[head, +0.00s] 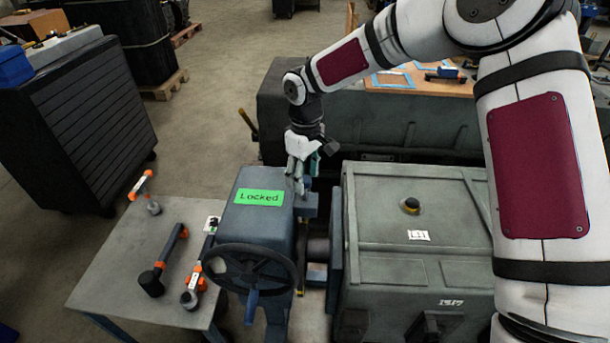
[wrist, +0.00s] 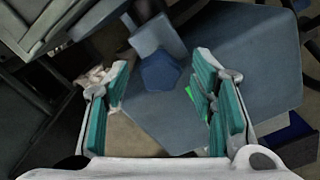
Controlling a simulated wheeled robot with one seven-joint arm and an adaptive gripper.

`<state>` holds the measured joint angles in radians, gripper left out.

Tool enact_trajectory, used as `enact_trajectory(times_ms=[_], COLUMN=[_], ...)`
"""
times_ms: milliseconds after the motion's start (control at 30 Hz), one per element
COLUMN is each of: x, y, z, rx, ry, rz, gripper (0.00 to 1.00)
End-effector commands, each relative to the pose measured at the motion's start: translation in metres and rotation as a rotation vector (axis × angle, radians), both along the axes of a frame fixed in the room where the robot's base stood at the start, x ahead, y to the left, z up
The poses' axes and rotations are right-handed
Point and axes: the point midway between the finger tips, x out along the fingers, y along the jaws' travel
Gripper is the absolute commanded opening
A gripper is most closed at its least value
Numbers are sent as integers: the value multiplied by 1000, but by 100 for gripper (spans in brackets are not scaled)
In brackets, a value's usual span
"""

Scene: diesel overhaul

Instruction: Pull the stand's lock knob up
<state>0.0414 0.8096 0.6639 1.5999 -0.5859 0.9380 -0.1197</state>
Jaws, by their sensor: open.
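The stand (head: 262,218) is a blue-grey housing with a green "Locked" label (head: 259,197) on top and a black handwheel (head: 250,270) in front. The lock knob (wrist: 160,72) is a blue, faceted piece in the wrist view, between and beyond the fingertips. In the head view, my gripper and wrist hide most of the knob's area. My gripper (head: 300,172) points down at the stand's right rear edge. Its teal-padded fingers stand wide apart on both sides of the knob, with gaps visible. It holds nothing.
A grey engine block (head: 415,230), with a black and yellow cap on top, stands just right of the stand. A grey table (head: 125,255) with several orange-and-black tools is at the left. A black cabinet (head: 85,130) stands behind it.

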Motion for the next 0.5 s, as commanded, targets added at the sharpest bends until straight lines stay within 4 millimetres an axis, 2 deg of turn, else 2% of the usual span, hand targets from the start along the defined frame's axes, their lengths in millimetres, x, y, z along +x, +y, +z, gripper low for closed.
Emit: enact_trajectory(times_ms=[333,500], x=[0,0], y=[0,0], z=[-4,-4], rx=[-1,-1], ry=[1,1], rz=[1,1], gripper=[51,12])
